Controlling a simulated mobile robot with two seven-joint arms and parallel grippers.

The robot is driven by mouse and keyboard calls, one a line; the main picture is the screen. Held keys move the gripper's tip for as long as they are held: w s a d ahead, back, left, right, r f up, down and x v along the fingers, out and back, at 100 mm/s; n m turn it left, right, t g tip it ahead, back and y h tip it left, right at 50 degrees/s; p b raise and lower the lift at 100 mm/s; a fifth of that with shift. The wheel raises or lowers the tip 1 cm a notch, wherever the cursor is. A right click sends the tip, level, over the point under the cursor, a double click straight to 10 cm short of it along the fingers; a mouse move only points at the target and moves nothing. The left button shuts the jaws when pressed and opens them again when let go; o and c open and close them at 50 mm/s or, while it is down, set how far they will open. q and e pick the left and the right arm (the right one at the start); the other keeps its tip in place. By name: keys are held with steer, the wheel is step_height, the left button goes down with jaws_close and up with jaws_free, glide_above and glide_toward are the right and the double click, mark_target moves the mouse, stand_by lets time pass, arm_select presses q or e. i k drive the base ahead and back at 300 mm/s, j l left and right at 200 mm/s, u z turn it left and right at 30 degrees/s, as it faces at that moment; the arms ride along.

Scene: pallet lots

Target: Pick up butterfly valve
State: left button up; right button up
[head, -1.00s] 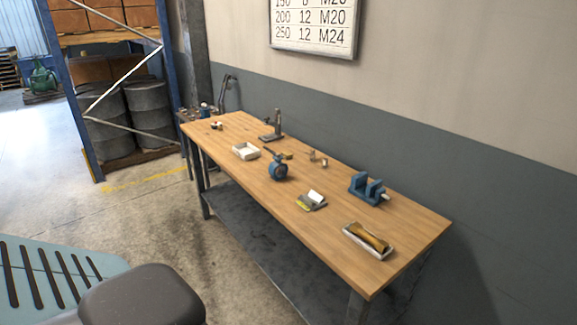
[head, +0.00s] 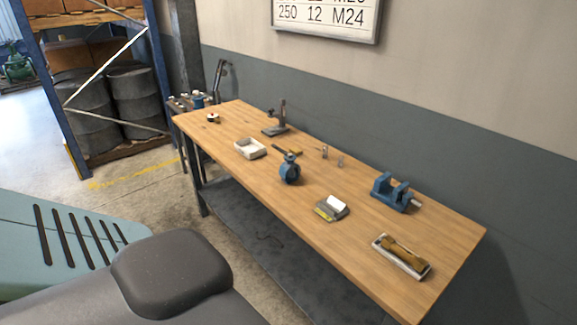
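The butterfly valve (head: 290,171) is a blue ring-shaped body with a dark lever handle on top. It stands upright on the wooden workbench (head: 340,244), near its front edge at mid-length. A white tray lies to its left and a small device with a white top to its right. Neither of my grippers is in the head view, so their state does not show. Nothing touches the valve.
On the bench are a white tray (head: 250,148), a dark stand (head: 275,122), a blue vise (head: 394,192), a device with a white top (head: 332,207) and a tray with a brown item (head: 401,257). Pallet racking (head: 150,60) stands behind left. Floor shows left of the bench.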

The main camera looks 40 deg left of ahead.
mark_target(287, 165)
steer(key=i+j, duration=0.1)
steer(key=j, duration=0.5)
steer(key=i+j, duration=0.1)
steer(key=j, duration=0.55)
steer(key=i+j, duration=0.1)
steer(key=j, duration=0.5)
